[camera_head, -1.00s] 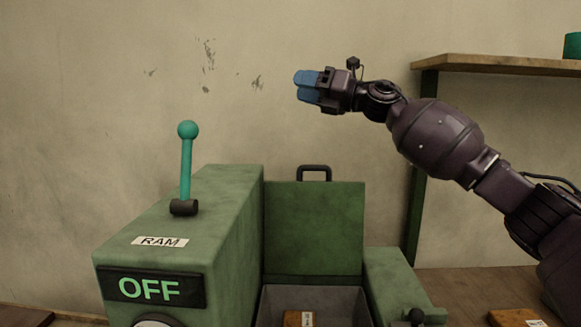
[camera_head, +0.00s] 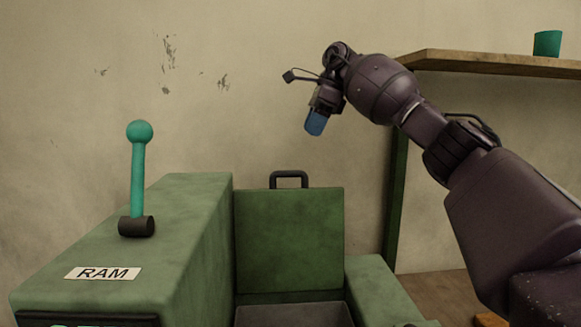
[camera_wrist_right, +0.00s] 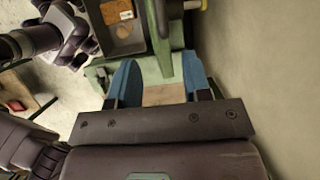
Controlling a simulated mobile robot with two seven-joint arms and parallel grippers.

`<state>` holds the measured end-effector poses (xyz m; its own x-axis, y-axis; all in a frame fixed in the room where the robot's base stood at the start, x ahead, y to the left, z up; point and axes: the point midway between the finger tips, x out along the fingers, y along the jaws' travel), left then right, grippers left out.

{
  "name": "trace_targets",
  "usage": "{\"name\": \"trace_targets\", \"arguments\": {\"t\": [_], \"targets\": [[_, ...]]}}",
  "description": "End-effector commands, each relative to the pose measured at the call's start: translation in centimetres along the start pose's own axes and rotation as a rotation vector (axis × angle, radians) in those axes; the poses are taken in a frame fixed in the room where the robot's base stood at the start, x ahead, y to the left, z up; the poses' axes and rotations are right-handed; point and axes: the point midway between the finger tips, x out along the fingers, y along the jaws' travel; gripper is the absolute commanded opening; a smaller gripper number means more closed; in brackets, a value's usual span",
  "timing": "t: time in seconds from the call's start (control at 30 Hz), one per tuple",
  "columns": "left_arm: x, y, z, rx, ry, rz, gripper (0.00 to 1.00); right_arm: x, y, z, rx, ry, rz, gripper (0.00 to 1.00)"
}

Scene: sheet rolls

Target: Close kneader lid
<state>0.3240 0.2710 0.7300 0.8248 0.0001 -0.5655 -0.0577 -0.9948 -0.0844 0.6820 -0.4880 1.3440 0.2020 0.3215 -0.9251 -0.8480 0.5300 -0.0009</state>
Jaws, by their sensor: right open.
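The kneader lid (camera_head: 290,240) is a green panel standing upright at the back of the green kneader (camera_head: 165,245). A black handle (camera_head: 289,174) sits on its top edge. The grey bin (camera_head: 290,314) in front of it is open and cut off at the bottom of the head view. My right gripper (camera_head: 314,125) is above and slightly right of the handle, blue fingers pointing down, apart from the lid. In the right wrist view, the gripper (camera_wrist_right: 160,85) is open with nothing between its fingers. My left gripper is not in the head view.
A teal-knobbed lever (camera_head: 138,170) stands on the raised left housing beside a RAM label (camera_head: 102,273). A wooden shelf (camera_head: 500,64) with a teal cup (camera_head: 547,43) is at the right. The wall is behind. A brown block (camera_wrist_right: 117,12) lies in the bin.

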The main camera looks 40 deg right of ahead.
Motion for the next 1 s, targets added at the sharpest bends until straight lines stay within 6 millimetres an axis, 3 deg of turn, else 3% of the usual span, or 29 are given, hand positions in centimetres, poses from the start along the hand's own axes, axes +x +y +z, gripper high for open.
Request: {"name": "trace_targets", "arguments": {"t": [0.17,0.6,0.8,1.0], "targets": [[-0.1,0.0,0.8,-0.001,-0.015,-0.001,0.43,1.6,-0.1,0.0,-0.011,0.001,0.002,0.44],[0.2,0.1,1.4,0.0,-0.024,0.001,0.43,8.7,-0.1,0.0,-0.01,-0.001,0.003,0.44],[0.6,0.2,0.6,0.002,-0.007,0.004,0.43,10.5,-0.1,0.1,-0.009,-0.003,0.001,0.44],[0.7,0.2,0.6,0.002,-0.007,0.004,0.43,11.0,-0.1,0.1,-0.009,-0.004,-0.001,0.44]]}}
